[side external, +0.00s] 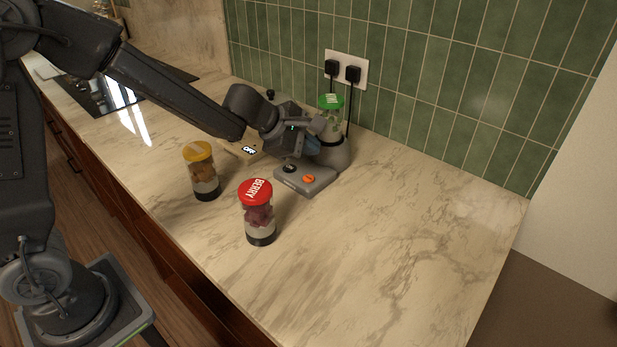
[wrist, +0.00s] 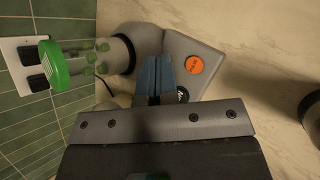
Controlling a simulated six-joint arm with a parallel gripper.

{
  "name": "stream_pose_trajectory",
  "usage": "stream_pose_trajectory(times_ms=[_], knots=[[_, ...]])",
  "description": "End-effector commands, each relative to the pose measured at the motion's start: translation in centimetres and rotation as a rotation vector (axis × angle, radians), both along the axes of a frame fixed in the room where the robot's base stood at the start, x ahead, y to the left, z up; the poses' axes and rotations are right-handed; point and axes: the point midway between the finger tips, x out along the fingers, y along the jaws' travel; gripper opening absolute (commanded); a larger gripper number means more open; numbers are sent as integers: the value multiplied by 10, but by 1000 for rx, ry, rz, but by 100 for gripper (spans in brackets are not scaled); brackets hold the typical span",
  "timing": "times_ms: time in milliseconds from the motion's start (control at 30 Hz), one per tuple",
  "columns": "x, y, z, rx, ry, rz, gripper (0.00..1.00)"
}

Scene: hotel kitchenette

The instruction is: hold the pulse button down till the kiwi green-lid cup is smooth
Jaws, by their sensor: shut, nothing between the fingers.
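The blender has a grey base (side external: 322,181) with an orange button (side external: 309,178) and a black dial (side external: 290,168); the button (wrist: 194,64) and dial (wrist: 182,95) also show in the wrist view. The green-lid cup (side external: 331,103) stands upright on the blender's raised part, and my arm partly hides it. In the wrist view green chunks show inside the cup (wrist: 97,57), beside its green lid (wrist: 53,66). My gripper (side external: 313,146) is shut and empty, above the base near the cup. Its blue fingertips (wrist: 157,62) appear left of the uncovered orange button.
A red-lid cup marked BERRY (side external: 257,212) and a yellow-lid cup (side external: 202,172) stand on the marble counter. A small sign reading OFF (side external: 249,150) is behind them, near my wrist. Two black plugs sit in the wall socket (side external: 346,69). The counter at right is clear.

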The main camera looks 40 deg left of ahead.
Motion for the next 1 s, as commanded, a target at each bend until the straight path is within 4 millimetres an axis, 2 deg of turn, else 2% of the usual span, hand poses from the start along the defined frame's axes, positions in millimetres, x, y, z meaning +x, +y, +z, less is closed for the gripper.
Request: stream_pose_trajectory(times_ms=[500,1000], knots=[[-1,-1,-41,0,2,-1,0],[-1,0,-46,2,0,2,0]])
